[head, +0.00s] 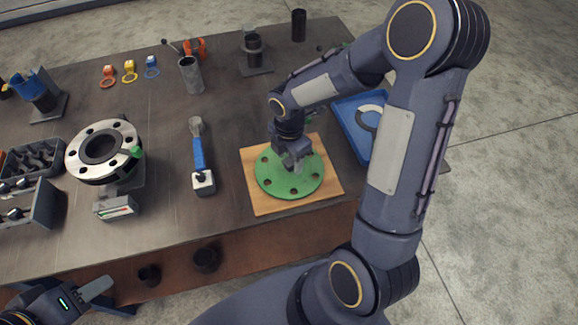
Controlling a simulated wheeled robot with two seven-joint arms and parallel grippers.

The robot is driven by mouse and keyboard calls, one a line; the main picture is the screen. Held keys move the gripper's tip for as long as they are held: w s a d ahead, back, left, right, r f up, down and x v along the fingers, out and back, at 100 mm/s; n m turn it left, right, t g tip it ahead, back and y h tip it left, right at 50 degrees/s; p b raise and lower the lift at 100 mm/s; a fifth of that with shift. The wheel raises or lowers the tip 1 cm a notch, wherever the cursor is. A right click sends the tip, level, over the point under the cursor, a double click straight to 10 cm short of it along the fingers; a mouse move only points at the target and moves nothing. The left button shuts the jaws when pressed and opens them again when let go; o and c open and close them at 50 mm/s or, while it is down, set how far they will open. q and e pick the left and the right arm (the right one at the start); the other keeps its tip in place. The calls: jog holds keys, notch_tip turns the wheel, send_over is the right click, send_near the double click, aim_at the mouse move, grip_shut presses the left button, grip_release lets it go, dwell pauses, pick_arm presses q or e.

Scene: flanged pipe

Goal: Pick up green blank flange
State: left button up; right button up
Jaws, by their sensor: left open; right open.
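The green blank flange (282,184) is a flat round disc with several bolt holes. It lies on a square wooden board (263,206) near the front right of the table. My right gripper (296,164) is over the upper middle of the flange, pointing down, and open. I cannot tell whether its fingers touch the flange, and the gripper and wrist hide part of the disc. My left gripper (97,289) is at the lower left, in front of the table edge, open and away from the flange.
A steel pipe flange (88,158) stands on the left. A blue-handled tool (198,152) lies left of the board. A blue tray (351,124) with a grey ring is at right, partly behind my arm. Grey bins (44,206), small coloured pieces and cups stand around the table (160,221).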

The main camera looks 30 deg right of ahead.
jog(key=shift+f, duration=0.5)
grip_shut()
jog(key=shift+r, duration=0.1)
